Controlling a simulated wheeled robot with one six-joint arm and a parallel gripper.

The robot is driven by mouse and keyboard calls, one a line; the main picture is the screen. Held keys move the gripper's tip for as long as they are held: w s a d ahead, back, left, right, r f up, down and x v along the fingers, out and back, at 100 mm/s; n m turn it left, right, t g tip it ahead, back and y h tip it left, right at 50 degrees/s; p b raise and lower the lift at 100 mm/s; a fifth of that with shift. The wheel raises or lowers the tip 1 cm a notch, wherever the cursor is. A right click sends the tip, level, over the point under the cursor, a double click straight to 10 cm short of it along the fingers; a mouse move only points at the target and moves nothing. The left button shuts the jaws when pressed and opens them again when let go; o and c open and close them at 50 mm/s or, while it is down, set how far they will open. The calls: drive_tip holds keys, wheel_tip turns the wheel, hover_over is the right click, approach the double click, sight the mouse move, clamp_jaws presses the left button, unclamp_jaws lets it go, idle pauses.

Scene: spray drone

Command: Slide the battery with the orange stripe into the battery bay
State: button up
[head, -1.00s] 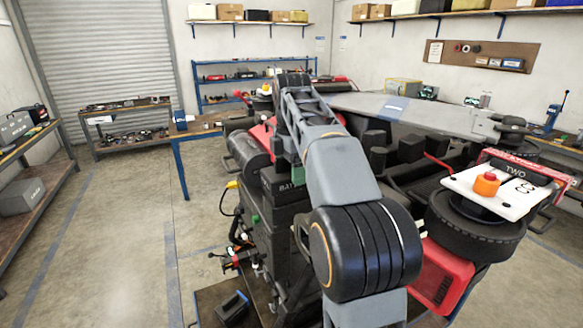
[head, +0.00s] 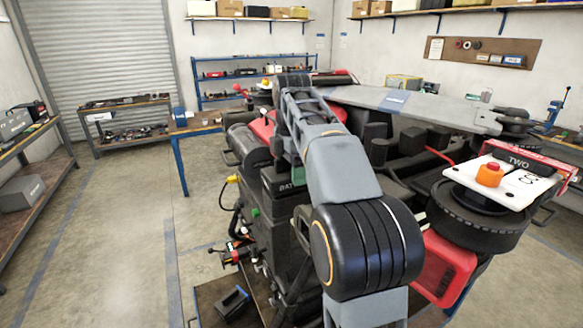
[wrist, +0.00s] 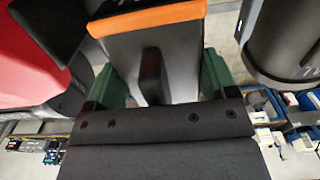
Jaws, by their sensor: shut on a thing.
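The battery with the orange stripe (wrist: 125,50) is a grey block in the wrist view, with the bright orange band (wrist: 150,18) across it near the top edge. My gripper (wrist: 162,78) is shut on it, with a green finger on each side. In the head view my arm hides most of the gripper and battery. A dark housing with a label beginning "BAT" (head: 290,187) stands just below the wrist there. The bay opening cannot be made out in either view.
A dark cylinder (wrist: 285,40) is close to the right of the battery. The floor at left (head: 130,240) is clear.

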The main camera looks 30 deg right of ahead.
drive_tip(key=shift+f+b, duration=0.35)
drive_tip(key=shift+f, duration=0.1)
drive_tip(key=o, duration=1.6)
wheel_tip(320, 180, up, 14)
drive_tip(key=p, duration=0.7)
drive_tip(key=shift+f, duration=0.1)
drive_tip(key=shift+s, duration=0.1)
